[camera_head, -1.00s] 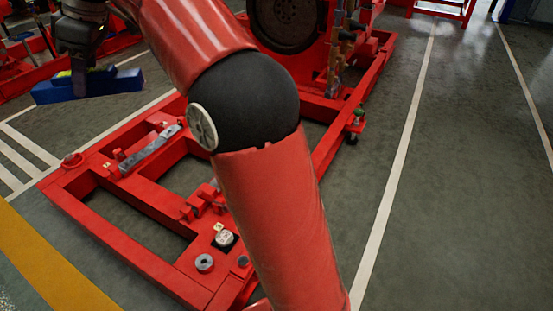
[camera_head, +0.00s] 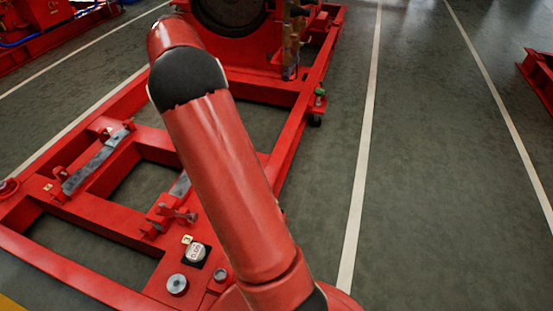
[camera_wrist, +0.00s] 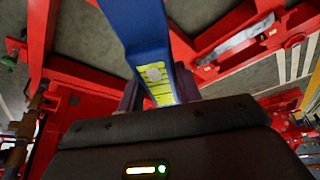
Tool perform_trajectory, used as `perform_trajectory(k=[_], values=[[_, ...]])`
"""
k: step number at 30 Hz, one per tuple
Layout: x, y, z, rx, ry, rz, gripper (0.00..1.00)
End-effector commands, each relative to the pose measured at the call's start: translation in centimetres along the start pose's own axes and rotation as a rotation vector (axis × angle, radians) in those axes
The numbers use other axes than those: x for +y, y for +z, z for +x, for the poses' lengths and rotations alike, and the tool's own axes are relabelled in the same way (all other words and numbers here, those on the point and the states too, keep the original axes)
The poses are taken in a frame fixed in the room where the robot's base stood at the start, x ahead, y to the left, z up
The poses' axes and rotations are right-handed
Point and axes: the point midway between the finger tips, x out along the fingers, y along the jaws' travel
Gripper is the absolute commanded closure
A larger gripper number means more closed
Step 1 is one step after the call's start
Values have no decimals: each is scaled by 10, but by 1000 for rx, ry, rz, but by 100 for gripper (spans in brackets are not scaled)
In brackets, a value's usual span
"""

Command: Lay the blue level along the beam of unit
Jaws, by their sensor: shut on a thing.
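The blue level (camera_wrist: 142,28) shows in the wrist view, with a yellow-green vial part and a pale round spot near my gripper (camera_wrist: 159,90). My gripper is shut on it, one dark finger on each side. The level points away from the gripper to the top edge, where its far end is cut off. The red base frame of the unit (camera_head: 85,222) lies below my arm in the head view, and its red beams also show behind the level in the wrist view (camera_wrist: 85,72). The head view shows neither gripper nor level. I cannot tell which beam is meant.
A grey bar (camera_head: 95,160) lies across the frame's left part. A gauge (camera_head: 196,252) and a round grey fitting (camera_head: 177,284) stand on its near end. A dark flywheel (camera_head: 228,12) stands at the back. The floor right of the frame (camera_head: 430,200) is clear.

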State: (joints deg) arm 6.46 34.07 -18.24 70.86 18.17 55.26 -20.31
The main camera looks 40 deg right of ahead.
Motion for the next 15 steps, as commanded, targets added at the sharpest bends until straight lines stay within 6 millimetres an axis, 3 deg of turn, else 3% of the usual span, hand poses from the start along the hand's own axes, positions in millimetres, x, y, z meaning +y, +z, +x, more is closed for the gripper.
perform_trajectory(k=[1,6,15], values=[[23,6,16,-3,28,64,100],[97,27,58,-2,118,280,100],[224,86,113,-1,269,642,100]])
